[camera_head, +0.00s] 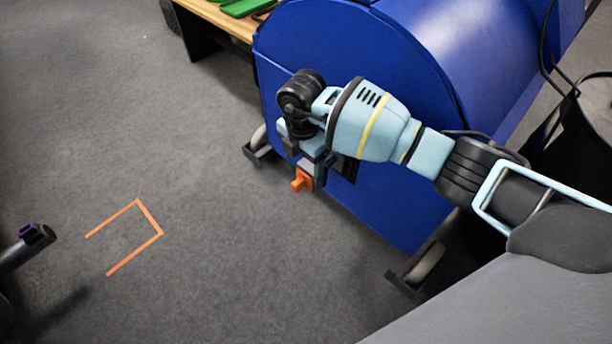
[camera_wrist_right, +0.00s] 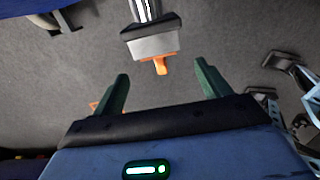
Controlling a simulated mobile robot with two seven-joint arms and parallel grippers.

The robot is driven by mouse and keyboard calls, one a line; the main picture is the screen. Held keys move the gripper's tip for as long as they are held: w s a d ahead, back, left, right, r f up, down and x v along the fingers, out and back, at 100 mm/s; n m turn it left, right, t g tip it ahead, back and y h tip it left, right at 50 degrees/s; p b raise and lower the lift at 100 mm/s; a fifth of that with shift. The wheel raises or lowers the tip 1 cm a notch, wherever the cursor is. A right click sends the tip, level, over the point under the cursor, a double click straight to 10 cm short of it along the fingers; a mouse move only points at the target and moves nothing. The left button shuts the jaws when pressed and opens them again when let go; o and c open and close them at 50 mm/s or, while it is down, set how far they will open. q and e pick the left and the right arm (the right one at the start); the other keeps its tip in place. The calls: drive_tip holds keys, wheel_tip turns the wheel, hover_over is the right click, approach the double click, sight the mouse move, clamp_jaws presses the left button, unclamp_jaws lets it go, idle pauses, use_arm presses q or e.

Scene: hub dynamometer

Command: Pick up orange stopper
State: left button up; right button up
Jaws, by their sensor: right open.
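The orange stopper (camera_head: 301,180) shows in the head view beside my right gripper (camera_head: 318,158), in front of the blue machine. In the right wrist view the orange stopper (camera_wrist_right: 161,66) sticks out from a pale grey block on a metal post. It appears in line with the space between the two green fingers of my right gripper (camera_wrist_right: 161,72). The fingers are wide apart with nothing between them; the stopper looks to lie beyond their tips. In the head view my wrist hides most of the fingers and the stopper's mount. My left gripper is not in view.
The large blue drum-shaped machine (camera_head: 390,200) stands on feet with wheels close behind my right arm. A wooden bench (camera_head: 220,18) is at the top. An orange open outline (camera_head: 148,217) marks the grey floor at left. A dark post (camera_head: 30,240) stands at the left edge.

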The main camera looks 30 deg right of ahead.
sight(302, 178)
drive_tip(key=shift+f+b, duration=0.5)
drive_tip(key=shift+f, duration=0.8)
drive_tip(key=f+b, duration=0.1)
drive_tip(key=f, duration=0.1)
drive_tip(key=f+b, duration=0.1)
drive_tip(key=f, duration=0.1)
drive_tip(key=shift+a+f+b, duration=0.2)
drive_tip(key=shift+f+b, duration=0.05)
drive_tip(key=shift+b, duration=0.05)
drive_tip(key=shift+f, duration=0.2)
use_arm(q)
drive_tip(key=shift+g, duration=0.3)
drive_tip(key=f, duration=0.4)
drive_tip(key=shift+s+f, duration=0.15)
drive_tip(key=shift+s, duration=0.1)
use_arm(e)
drive_tip(key=shift+r, duration=0.1)
drive_tip(key=shift+c, duration=0.5)
drive_tip(key=c, duration=0.5)
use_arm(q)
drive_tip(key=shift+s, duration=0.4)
use_arm(e)
drive_tip(key=c, duration=0.5)
